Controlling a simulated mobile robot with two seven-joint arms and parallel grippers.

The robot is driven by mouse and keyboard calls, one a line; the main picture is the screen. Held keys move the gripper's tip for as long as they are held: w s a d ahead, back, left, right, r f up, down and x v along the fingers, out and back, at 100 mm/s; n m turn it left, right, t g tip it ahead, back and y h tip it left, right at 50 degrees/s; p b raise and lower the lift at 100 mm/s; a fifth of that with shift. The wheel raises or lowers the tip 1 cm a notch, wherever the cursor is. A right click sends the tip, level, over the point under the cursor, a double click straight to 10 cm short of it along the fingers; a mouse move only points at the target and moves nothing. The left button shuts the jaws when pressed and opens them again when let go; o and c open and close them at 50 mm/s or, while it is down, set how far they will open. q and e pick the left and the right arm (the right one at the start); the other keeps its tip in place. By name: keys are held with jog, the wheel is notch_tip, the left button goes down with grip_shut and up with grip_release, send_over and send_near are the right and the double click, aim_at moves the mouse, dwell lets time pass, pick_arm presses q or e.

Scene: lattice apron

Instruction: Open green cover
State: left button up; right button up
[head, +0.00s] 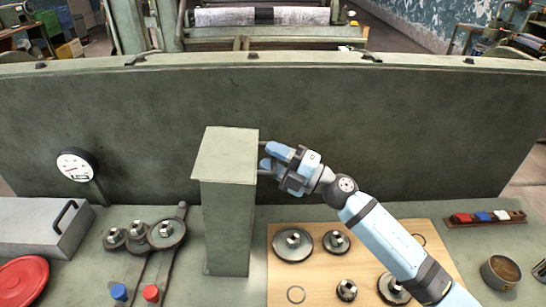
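The green cover (228,215) is a tall, narrow, box-like green piece with a flat, wider top. It stands upright in the middle of the bench, against the green back panel, and looks closed. Two short dark stubs, apparently of a handle (264,143), stick out from its right side near the top. My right gripper (270,158) is at these stubs, its blue fingers pointing left towards the cover. The fingers hide most of the handle, so I cannot tell whether they grip it. My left gripper is out of view.
A wooden board (330,268) with several gears lies right of the cover, under my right arm. Left are stacked gears (165,233), levers with blue and red knobs (151,293), a grey box (35,225), a red lid (22,280) and a gauge (75,165).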

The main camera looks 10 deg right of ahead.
aim_at(214, 150)
grip_shut()
jog(key=a+r+p, duration=0.1)
jog(key=a, duration=0.1)
jog(key=a+r+p, duration=0.1)
jog(key=a+p, duration=0.1)
jog(key=w+a+r+p, duration=0.1)
jog(key=a+p, duration=0.1)
jog(key=shift+r, duration=0.4)
jog(key=a, duration=0.2)
jog(key=w+a+p, duration=0.1)
jog(key=a+p, duration=0.1)
jog(key=a, duration=0.1)
jog(key=shift+w+a+r, duration=0.15)
jog(key=shift+a+r, duration=0.15)
jog(key=shift+r, duration=0.1)
jog(key=shift+a, duration=0.45)
jog(key=shift+f, duration=0.1)
grip_release()
